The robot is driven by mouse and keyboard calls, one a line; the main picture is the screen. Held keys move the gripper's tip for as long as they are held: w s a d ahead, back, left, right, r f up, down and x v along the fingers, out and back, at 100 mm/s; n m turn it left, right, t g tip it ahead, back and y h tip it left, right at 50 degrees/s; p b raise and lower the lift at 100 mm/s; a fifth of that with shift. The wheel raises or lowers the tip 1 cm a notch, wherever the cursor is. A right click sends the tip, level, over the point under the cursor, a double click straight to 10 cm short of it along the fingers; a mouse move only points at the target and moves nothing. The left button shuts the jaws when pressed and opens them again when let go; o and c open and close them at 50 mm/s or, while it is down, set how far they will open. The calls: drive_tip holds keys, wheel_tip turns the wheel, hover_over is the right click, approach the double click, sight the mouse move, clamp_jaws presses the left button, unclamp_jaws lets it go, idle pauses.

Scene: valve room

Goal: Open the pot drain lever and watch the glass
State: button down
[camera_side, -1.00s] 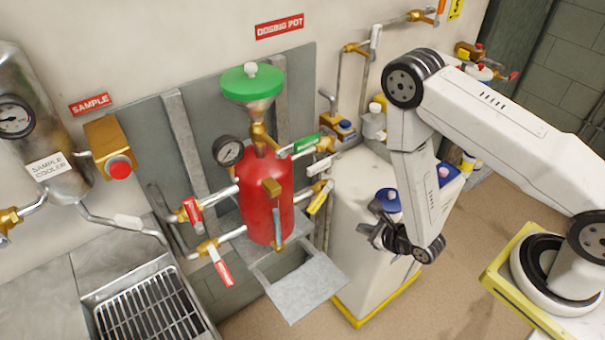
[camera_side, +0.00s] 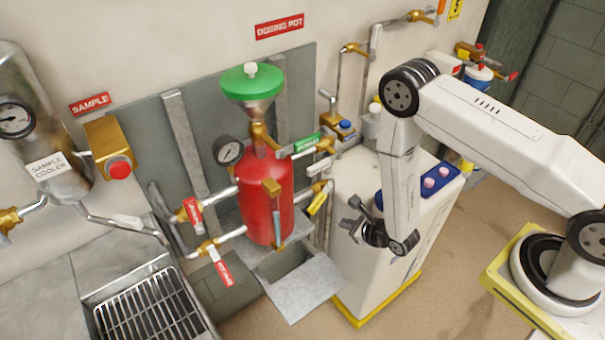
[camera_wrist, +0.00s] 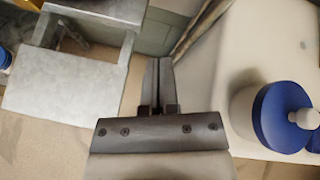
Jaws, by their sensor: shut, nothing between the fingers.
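The red dosing pot (camera_side: 262,205) with a green funnel lid (camera_side: 252,82) stands against the wall panel in the side view. Red levers (camera_side: 194,211) (camera_side: 221,270) are on its left pipes. A green lever (camera_side: 306,143) and a yellow lever (camera_side: 317,203) are on its right. A thin blue-grey piece (camera_side: 278,228) hangs from a brass fitting on its front. I cannot tell which lever is the drain or which part is the glass. My gripper (camera_side: 348,225) is shut and empty, right of the pot and apart from it. Its shut fingers (camera_wrist: 158,80) show in the wrist view.
A grey plate (camera_side: 305,288) juts out below the pot; it also shows in the wrist view (camera_wrist: 70,85). A white cabinet (camera_side: 350,270) stands behind my gripper. A blue-lidded white container (camera_wrist: 250,110) is right of the fingers. A sink grate (camera_side: 150,310) lies lower left.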

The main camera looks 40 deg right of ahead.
drive_tip(key=w+a, duration=0.1)
drive_tip(key=w, duration=0.4)
drive_tip(key=shift+w+a+r, duration=0.4)
drive_tip(key=shift+w+a+r, duration=0.85)
drive_tip(key=shift+w+a, duration=0.05)
approach(315, 206)
drive_tip(key=shift+s+a+f, duration=0.1)
drive_tip(key=shift+s+f, duration=0.25)
drive_tip(key=shift+s, duration=0.35)
drive_tip(key=shift+s+a+f, duration=0.1)
drive_tip(key=shift+s+f, duration=0.25)
drive_tip(key=shift+s, duration=0.35)
drive_tip(key=shift+s+a+f, duration=0.1)
drive_tip(key=shift+s+f, duration=0.3)
drive_tip(key=shift+s, duration=0.3)
